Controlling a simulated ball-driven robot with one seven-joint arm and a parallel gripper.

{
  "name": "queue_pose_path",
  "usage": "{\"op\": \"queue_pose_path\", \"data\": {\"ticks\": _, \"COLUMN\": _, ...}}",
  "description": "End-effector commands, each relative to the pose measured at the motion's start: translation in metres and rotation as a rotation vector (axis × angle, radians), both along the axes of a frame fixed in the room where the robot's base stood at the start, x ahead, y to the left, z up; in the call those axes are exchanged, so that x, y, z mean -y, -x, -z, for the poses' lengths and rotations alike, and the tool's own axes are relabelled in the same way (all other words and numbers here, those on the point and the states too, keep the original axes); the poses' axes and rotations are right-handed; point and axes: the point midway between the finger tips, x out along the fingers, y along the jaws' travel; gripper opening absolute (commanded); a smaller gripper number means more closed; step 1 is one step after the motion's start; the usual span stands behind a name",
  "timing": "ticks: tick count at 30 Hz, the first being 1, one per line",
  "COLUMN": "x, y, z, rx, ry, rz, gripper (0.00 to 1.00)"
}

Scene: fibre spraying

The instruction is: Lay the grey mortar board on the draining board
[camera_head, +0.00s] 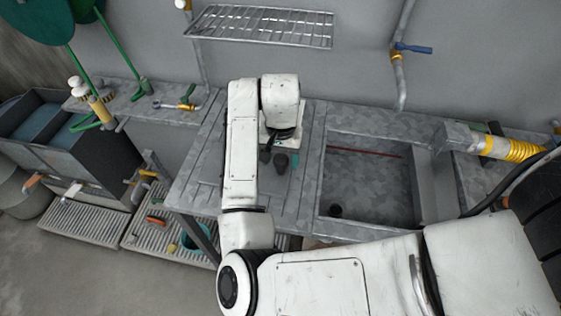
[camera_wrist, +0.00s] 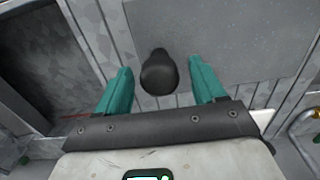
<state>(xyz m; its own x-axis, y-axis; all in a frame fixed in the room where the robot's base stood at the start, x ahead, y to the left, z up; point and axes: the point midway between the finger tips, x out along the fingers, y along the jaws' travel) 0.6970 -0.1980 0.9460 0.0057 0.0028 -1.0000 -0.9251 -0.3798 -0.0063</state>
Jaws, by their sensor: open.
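The grey mortar board (camera_wrist: 225,40) shows in the wrist view as a flat, smooth grey panel lying on the grooved draining board (camera_wrist: 92,28). Its dark rounded handle (camera_wrist: 158,75) stands between my teal fingers. My gripper (camera_wrist: 160,65) is open, with a finger on each side of the handle and a visible gap on both sides. In the head view my gripper (camera_head: 279,156) is over the draining board (camera_head: 305,185), left of the sink. My arm hides most of the mortar board there.
The sink basin (camera_head: 370,180) lies right of the draining board, with a thin red rod in it. A wire rack (camera_head: 262,25) is on the wall above. A yellow ribbed hose (camera_head: 520,150) lies at the right. Slatted trays (camera_head: 85,220) stand low at left.

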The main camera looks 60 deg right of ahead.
Motion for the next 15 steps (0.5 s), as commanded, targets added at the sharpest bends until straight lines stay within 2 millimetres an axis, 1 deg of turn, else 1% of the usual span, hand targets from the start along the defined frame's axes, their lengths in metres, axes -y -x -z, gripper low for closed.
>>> {"op": "queue_pose_path", "data": {"ticks": 9, "x": 0.0, "y": -0.001, "z": -0.068, "rx": 0.006, "ry": -0.001, "rz": 0.003, "gripper": 0.69}}
{"op": "queue_pose_path", "data": {"ticks": 15, "x": 0.0, "y": 0.0, "z": -0.091, "rx": 0.002, "ry": 0.0, "rz": 0.002, "gripper": 0.69}}
